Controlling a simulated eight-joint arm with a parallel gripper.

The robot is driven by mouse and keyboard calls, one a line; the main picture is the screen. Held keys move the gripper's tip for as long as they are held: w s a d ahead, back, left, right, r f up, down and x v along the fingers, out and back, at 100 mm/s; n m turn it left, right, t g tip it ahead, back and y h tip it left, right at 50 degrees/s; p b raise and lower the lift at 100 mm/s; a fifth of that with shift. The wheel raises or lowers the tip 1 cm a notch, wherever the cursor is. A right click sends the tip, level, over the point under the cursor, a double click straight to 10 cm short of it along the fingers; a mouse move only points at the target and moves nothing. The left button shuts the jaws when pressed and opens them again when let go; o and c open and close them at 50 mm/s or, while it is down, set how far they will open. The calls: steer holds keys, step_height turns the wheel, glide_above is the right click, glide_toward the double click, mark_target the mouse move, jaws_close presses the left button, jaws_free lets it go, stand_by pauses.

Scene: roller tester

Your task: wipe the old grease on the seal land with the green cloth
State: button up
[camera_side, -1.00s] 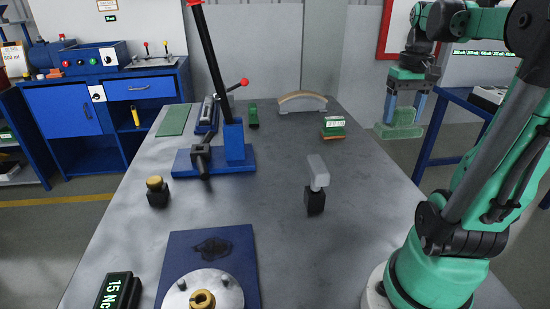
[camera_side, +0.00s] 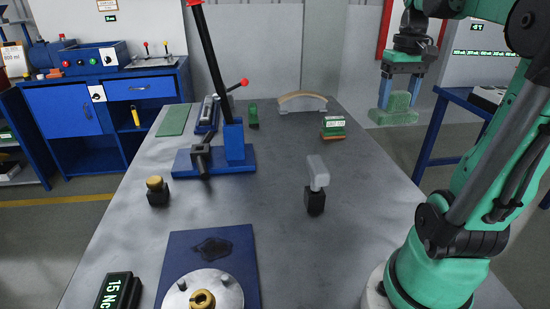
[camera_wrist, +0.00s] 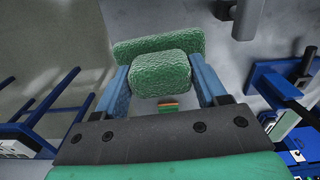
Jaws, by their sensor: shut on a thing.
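My gripper (camera_side: 399,88) is raised at the upper right in the side view, beyond the bench's right edge. Its blue fingers are shut on the green cloth (camera_side: 394,116), a thick textured pad with a wider flat part below. The wrist view shows the cloth (camera_wrist: 160,74) between the two fingers. A dark grease patch (camera_side: 212,247) lies on a blue plate (camera_side: 188,240) at the bench's front, behind a round metal disc (camera_side: 203,291) with a brass centre. The cloth is well apart from the patch. I cannot tell the patch's thickness.
A blue press (camera_side: 234,143) with a tall black lever stands at the back left. A grey-topped black block (camera_side: 316,190), a brass-topped block (camera_side: 157,191) and a 15 Nc box (camera_side: 119,291) stand on the bench.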

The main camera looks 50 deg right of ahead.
steer(key=w+a+f+n, duration=0.3)
steer(key=w+a+n, duration=0.3)
steer(key=w+a, duration=0.3)
steer(key=w+a+f+n, duration=0.4)
steer(key=w+a+n, duration=0.25)
steer(key=a, duration=0.45)
steer(key=a+f+n, duration=0.3)
steer(key=a+n, duration=0.2)
steer(key=a, duration=0.6)
steer(key=shift+s+f, duration=0.15)
steer(key=shift+f, duration=3.1)
steer(key=shift+a+f, duration=0.1)
steer(key=shift+f, duration=0.65)
steer(key=shift+c, duration=0.6)
steer(key=shift+w+a+r, duration=0.15)
steer(key=shift+w+a, duration=0.7)
steer(key=shift+w, duration=0.1)
steer(key=shift+c, duration=0.5)
steer(key=shift+w+a, duration=1.8)
steer(key=shift+a, duration=0.05)
steer(key=shift+s+d, duration=0.5)
steer(key=shift+d, duration=0.1)
steer(key=shift+s+d, duration=0.25)
steer(key=shift+s, duration=0.05)
steer(key=shift+s+d, duration=1.85)
step_height(320, 180, up, 2)
steer(key=shift+s+d+r, duration=0.1)
steer(key=shift+s, duration=0.05)
steer(key=shift+r, duration=2.95)
